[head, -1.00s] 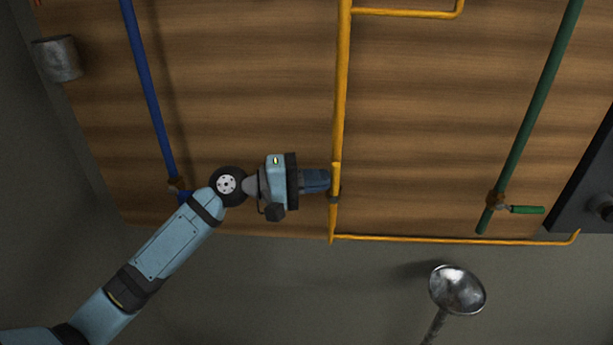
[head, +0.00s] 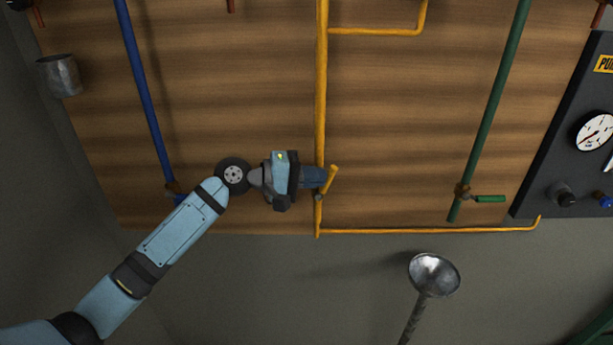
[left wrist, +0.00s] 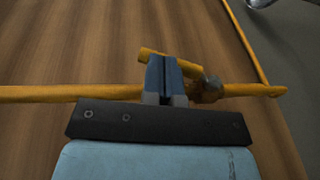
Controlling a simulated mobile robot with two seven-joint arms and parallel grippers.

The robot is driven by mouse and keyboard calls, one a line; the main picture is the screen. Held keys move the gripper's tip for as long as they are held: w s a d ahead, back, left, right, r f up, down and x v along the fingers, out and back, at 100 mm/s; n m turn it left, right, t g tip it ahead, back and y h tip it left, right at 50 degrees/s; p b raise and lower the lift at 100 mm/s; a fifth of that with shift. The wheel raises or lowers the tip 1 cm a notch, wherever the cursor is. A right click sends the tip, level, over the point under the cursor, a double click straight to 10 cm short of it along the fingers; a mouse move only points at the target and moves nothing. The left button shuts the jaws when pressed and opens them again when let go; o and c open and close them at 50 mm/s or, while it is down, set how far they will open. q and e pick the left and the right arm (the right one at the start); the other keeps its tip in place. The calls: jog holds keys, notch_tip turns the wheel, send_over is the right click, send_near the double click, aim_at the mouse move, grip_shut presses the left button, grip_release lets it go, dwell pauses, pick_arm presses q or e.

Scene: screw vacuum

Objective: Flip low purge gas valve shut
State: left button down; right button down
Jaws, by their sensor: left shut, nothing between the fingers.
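A yellow valve handle (head: 331,177) sits low on the vertical yellow pipe (head: 321,90), tilted at an angle to it. In the left wrist view the handle (left wrist: 153,53) slants away from the pipe (left wrist: 45,94), with its rusty valve body (left wrist: 209,89) right of my fingers. My left gripper (head: 323,177) is shut with nothing between its fingers; its tips are against or right beside the handle. The closed fingers also show in the left wrist view (left wrist: 163,68). They hide part of the handle and pipe. My right gripper is not in view.
A green pipe (head: 492,100) with a green handle (head: 489,199) is at right. A dark gauge panel (head: 560,150) stands far right. A metal funnel-shaped piece (head: 434,274) is below.

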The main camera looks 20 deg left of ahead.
aim_at(330, 182)
pick_arm(q)
jog(key=shift+x, duration=1)
jog(key=shift+w+d+f+p, duration=0.2)
jog(key=shift+d+p, duration=0.2)
jog(key=shift+d, duration=0.15)
jog(key=shift+w+d+f, duration=0.2)
jog(key=shift+d+f, duration=0.05)
jog(key=shift+d, duration=0.3)
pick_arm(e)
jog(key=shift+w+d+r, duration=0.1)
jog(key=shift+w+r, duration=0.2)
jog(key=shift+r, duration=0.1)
